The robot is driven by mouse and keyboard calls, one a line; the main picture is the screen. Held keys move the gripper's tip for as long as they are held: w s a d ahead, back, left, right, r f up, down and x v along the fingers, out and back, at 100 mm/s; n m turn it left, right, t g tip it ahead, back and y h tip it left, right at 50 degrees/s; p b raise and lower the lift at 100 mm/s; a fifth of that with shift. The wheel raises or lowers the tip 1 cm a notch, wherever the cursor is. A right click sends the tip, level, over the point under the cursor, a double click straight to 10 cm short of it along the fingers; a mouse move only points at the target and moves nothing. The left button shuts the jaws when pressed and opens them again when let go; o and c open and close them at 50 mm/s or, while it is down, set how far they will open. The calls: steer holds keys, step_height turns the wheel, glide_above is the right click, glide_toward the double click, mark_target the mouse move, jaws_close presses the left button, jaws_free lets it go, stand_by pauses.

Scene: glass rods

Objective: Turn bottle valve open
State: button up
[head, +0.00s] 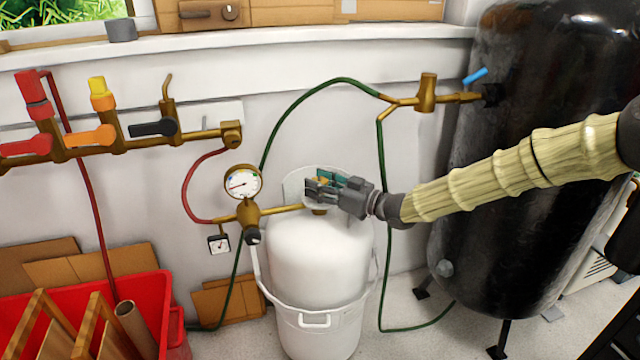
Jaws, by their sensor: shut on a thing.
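My gripper (322,188) is at the top of the bottle, reaching in from the right, and is shut on the bottle valve. The gripper's fingers hide most of the valve; a bit of brass shows between and below them. A brass regulator (250,215) with a round gauge (243,184) joins the valve from the left. How far the valve is turned cannot be seen.
A large black tank (490,190) stands on the right behind my arm. A brass manifold (120,145) with coloured handles is on the left wall. A green hose (300,105) loops over the bottle. A red bin (180,335) with wood pieces stands lower left.

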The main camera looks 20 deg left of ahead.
mark_target(320, 180)
steer(key=shift+r, duration=0.1)
steer(key=o, duration=1)
steer(key=shift+o, duration=0.2)
step_height(320, 180, up, 10)
steer(key=shift+f, duration=0.1)
